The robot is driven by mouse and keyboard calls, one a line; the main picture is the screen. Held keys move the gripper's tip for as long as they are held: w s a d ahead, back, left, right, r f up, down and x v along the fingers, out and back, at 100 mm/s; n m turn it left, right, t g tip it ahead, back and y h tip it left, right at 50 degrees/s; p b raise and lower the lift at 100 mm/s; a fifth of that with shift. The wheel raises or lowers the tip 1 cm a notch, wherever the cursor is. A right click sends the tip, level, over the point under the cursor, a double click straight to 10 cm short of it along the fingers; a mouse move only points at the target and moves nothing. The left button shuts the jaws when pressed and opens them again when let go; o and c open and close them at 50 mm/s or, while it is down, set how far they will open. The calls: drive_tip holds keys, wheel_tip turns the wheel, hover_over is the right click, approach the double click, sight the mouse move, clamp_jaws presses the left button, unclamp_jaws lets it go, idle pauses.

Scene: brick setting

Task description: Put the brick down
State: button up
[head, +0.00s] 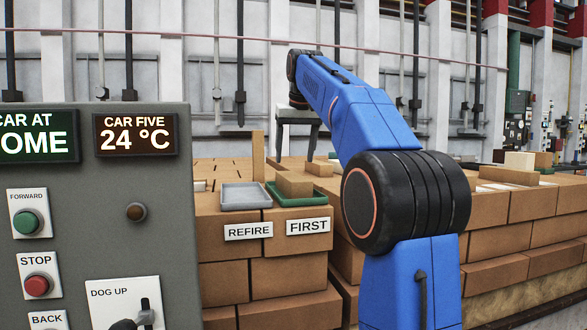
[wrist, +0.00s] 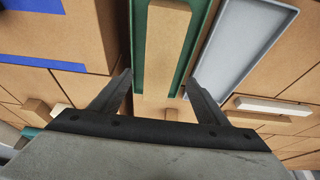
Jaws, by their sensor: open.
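A tan brick (head: 294,184) rests in the green tray (head: 300,201) above the FIRST label (head: 308,226). In the wrist view the brick (wrist: 166,50) lies lengthwise along the green tray (wrist: 139,60). My gripper (head: 298,153) hangs above the brickwork near that tray in the head view, clear of the brick. In the wrist view my gripper (wrist: 157,80) is open, its fingers apart on either side of the brick's near end, with nothing held. The brick's underside is hidden.
A grey tray (head: 246,196) above the REFIRE label (head: 248,231) sits beside the green one, empty where visible. A tan brick stands upright (head: 258,155) behind it. A small block (head: 320,168) lies nearby. A control panel (head: 100,220) stands at left.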

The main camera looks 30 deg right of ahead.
drive_tip(key=shift+v, duration=1.55)
drive_tip(key=shift+s, duration=0.1)
